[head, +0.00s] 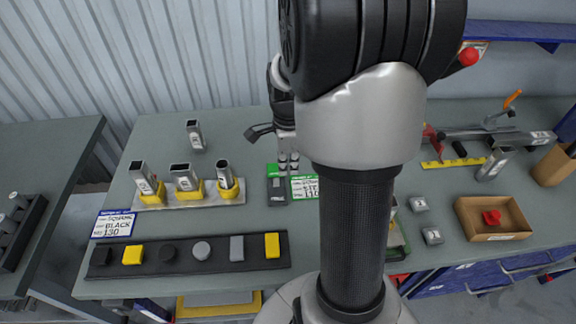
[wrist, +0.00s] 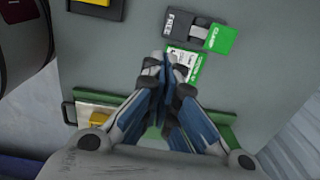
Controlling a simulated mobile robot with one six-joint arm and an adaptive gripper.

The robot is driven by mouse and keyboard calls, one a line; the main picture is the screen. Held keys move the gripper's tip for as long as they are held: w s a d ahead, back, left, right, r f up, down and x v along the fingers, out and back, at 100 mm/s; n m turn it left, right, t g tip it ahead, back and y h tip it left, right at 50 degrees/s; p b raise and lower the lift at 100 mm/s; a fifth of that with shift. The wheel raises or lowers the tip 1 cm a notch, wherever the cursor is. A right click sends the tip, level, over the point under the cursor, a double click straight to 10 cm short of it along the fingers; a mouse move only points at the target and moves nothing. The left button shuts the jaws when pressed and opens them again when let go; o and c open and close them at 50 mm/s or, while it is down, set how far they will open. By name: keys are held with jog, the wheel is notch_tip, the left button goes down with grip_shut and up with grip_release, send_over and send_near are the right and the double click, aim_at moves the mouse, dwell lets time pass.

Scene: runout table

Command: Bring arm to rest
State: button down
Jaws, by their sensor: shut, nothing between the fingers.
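My arm stands large in the middle of the head view and hides the centre of the table (head: 255,107). My gripper (wrist: 165,62) is shut and empty in the wrist view, its fingertips together above the table. In that view a green and white card (wrist: 186,64) lies just past the fingertips, partly covered by them. A dark block with a green label (wrist: 222,38) lies beyond it. In the head view part of my gripper (head: 262,131) shows left of the arm, over the back half of the table.
At left, a rack holds three metal tubes in yellow seats (head: 188,196). A black strip (head: 218,261) with several caps lies in front. A loose tube (head: 195,135) stands behind. At right are a cardboard tray (head: 468,222) with a red part, a yellow ruler (head: 453,163) and a clamp tool.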

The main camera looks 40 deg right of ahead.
dwell(0.4)
jog(key=s+a+r+n+t, duration=0.2)
jog(key=s+a+r+n, duration=0.4)
jog(key=a+n, duration=0.4)
jog(key=s+a+r+n+t, duration=0.2)
jog(key=s+a+r+n, duration=0.4)
jog(key=a+n, duration=0.5)
notch_tip(320, 180, up, 2)
jog(key=n, duration=0.4)
jog(key=shift+s, duration=0.4)
jog(key=shift+a, duration=0.1)
